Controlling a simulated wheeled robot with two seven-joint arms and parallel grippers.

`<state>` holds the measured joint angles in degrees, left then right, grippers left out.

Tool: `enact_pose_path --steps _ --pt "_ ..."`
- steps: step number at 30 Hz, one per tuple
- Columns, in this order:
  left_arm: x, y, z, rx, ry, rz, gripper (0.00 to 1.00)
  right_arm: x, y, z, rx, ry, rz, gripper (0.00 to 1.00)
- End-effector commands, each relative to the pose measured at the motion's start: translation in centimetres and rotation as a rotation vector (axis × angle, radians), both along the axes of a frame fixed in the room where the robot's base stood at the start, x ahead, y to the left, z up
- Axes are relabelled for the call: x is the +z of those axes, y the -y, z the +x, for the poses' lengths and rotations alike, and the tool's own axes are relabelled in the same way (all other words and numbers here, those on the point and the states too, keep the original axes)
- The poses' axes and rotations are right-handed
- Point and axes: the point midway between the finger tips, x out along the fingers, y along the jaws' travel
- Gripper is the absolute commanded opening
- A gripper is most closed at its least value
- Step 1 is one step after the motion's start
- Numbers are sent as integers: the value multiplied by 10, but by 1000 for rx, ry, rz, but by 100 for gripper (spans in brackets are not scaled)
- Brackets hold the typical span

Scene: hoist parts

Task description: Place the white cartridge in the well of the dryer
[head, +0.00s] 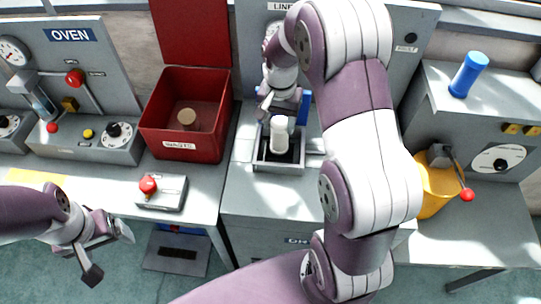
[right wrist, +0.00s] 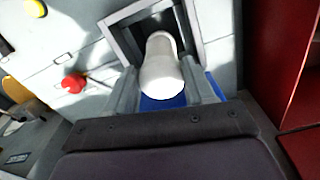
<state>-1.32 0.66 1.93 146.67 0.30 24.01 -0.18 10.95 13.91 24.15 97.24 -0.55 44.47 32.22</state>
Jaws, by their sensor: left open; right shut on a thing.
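The white cartridge (head: 279,131) is upright over the dark, square-framed well (head: 262,165) of the dryer (head: 270,200) in the head view. My right gripper (head: 279,114) is shut on its upper part. In the right wrist view the cartridge (right wrist: 161,62) sits between the two fingers (right wrist: 163,88), with its far end against the opening of the well frame (right wrist: 122,42). I cannot tell how deep its lower end is or whether it touches the bottom. My left gripper (head: 108,255) is open and empty, in front of the left bench.
A red waste bin (head: 185,140) with its lid up holds a tan round piece. A red-button box (head: 162,192) stands on the left bench, near the oven (head: 70,60). To the right are a yellow container (head: 432,188) and a blue cylinder (head: 468,74) on a grey machine.

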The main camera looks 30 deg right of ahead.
Motion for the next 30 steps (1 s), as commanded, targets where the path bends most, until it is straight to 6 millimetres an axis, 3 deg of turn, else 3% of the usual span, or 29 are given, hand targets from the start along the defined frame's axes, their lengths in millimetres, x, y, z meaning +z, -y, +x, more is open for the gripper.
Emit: enact_pose_path --steps 6,15,26,27,28,30 --pt "4 0 0 0 1 0 84 -49 0 -2 0 -6 1 2" --pt "7 0 0 0 1 0 84 -93 0 -2 0 -6 1 2" --pt "4 0 0 0 1 0 84 -101 0 -2 0 -2 1 2" --pt "5 0 0 0 1 0 84 -100 0 -2 0 -2 1 66" --pt "5 0 0 0 1 0 84 -100 0 -2 0 -2 1 76" --pt "5 0 0 0 1 0 84 -100 0 -2 1 -2 1 79"
